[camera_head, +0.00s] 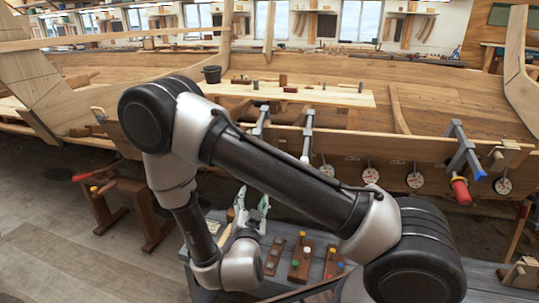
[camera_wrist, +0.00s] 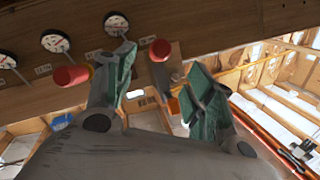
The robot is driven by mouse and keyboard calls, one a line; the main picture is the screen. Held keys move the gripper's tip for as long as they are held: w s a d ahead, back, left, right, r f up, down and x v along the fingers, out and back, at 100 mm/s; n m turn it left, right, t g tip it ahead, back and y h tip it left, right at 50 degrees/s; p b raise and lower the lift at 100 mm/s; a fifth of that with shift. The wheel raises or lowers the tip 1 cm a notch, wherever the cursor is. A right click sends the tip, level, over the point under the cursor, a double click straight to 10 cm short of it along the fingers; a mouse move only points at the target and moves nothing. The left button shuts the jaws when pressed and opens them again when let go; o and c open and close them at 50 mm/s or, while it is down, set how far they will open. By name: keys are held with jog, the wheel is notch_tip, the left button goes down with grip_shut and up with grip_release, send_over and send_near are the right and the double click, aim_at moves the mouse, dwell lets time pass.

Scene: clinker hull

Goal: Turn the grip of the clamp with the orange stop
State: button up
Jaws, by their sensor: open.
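My gripper (camera_head: 253,206) is open, with green fingers pointing up, below the planked hull side in the head view. In the wrist view my gripper (camera_wrist: 160,95) has a finger on each side and nothing between the pads. A clamp's red grip (camera_wrist: 160,50) shows beyond the gap between the fingers. A small orange piece (camera_wrist: 174,105), seemingly its stop, shows partly behind the right finger. Another red grip (camera_wrist: 72,75) with a yellow collar lies left, near a blue stop (camera_wrist: 62,122).
A clamp with a blue stop (camera_head: 480,175) and red grip (camera_head: 461,191) juts out at the right. Dial gauges (camera_head: 371,175) line the plank. A grey bench (camera_head: 325,262) with coloured pegs lies below. A wooden stand (camera_head: 130,205) is at the left, with bare floor around it.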

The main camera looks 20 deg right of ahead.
dwell(0.3)
jog(key=w+d+n+g+h, duration=0.1)
jog(key=w, duration=0.2)
jog(key=w+d+n+g+h, duration=0.1)
jog(key=w+n+h, duration=0.1)
jog(key=w, duration=0.2)
jog(key=w+d+n+h, duration=0.1)
jog(key=w, duration=0.3)
jog(key=shift+d+r+n+g+h, duration=0.3)
jog(key=shift+d+r+n+g, duration=0.05)
jog(key=shift+d+n+g, duration=0.05)
jog(key=c, duration=1)
